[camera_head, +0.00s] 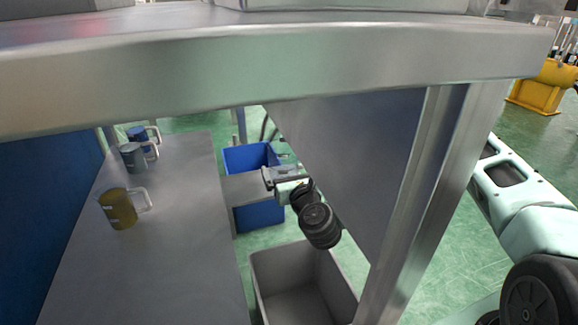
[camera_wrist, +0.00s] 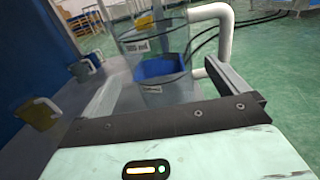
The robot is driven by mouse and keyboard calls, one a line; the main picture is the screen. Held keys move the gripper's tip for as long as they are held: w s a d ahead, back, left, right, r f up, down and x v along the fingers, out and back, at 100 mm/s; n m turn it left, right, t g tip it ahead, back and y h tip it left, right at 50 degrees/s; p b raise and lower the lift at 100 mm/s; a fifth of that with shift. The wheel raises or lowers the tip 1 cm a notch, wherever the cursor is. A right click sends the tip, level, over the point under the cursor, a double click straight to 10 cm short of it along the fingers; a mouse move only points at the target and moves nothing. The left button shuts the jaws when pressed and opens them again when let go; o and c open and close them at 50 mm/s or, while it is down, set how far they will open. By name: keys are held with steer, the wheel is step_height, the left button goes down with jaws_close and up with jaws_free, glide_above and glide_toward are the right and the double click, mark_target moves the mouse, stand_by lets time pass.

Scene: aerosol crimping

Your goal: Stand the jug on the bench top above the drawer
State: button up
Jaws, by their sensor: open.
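A clear, see-through jug (camera_wrist: 153,52) with a thick white handle (camera_wrist: 226,32) fills the upper middle of the wrist view. It is between or just beyond the fingers of my gripper (camera_wrist: 163,76), which are open; contact cannot be told. In the head view my gripper (camera_head: 268,178) is below the near metal bench top (camera_head: 270,75), to the right of a lower grey surface; I cannot make out the clear jug there. A grey open box (camera_head: 262,290), possibly the drawer, shows at the bottom below my gripper.
On the lower grey surface (camera_head: 180,260) at left stand a yellow mug (camera_head: 121,208), a grey mug (camera_head: 133,157) and a blue mug (camera_head: 137,133). Blue crates (camera_head: 258,215) stand behind my gripper. A metal bench leg (camera_head: 430,190) and a dark panel (camera_head: 350,150) are close on the right.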

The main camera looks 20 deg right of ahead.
steer(key=w+b, duration=0.3)
steer(key=w, duration=0.1)
steer(key=shift+d, duration=0.1)
steer(key=shift+w+r+b, duration=0.15)
steer(key=shift+w+b, duration=0.15)
steer(key=shift+w, duration=0.25)
steer(key=c, duration=1.2)
steer(key=shift+o, duration=0.2)
